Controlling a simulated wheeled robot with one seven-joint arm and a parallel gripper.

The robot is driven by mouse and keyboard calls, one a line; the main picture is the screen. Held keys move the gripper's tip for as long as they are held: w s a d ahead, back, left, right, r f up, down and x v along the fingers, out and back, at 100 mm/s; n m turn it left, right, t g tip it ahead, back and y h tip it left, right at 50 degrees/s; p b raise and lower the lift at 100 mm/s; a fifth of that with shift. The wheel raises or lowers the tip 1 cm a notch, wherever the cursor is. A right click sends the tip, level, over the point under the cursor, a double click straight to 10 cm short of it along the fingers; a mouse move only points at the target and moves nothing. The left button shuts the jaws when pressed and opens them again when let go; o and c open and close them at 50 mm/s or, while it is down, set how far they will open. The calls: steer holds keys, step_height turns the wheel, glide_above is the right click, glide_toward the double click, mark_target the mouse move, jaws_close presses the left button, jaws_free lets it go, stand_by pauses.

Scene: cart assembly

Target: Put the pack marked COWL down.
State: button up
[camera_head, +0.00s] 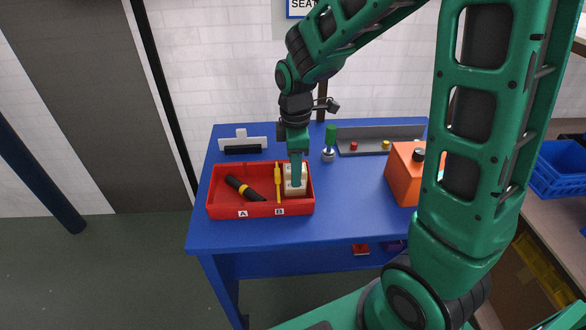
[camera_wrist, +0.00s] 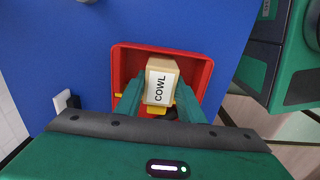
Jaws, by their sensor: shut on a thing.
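The pack marked COWL (camera_wrist: 161,82) is a tan block with a white label, its lettering readable in the wrist view. My gripper (camera_wrist: 160,98) is shut on it, one green finger on each side. In the head view the pack (camera_head: 301,183) looks cream and sits within the right part of the red tray (camera_head: 227,211), partly hidden by my gripper (camera_head: 296,180). The tray (camera_wrist: 206,72) surrounds it in the wrist view. I cannot tell whether the pack touches the tray floor.
A black tool with a yellow band (camera_head: 245,188) and a slim yellow thing (camera_head: 278,182) lie in the tray, left of the pack. A green-topped piece (camera_head: 330,138), a grey tray (camera_head: 365,148) and an orange box (camera_head: 403,180) stand on the blue table (camera_head: 345,215). The table front is clear.

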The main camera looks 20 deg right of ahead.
steer(key=shift+f, duration=0.1)
steer(key=o, duration=1.2)
steer(key=shift+o, duration=0.2)
step_height(320, 180, up, 12)
steer(key=shift+r, duration=0.2)
steer(key=s+d+f+m, duration=0.1)
steer(key=s+d+m, duration=0.7)
steer(key=s+m, duration=0.2)
steer(key=s+d+f+m, duration=0.2)
steer(key=s+d+m, duration=0.7)
steer(key=s, duration=0.4)
steer(key=shift+s+f+m, duration=0.15)
steer(key=shift+f+m, duration=0.1)
steer(key=shift+m, duration=0.65)
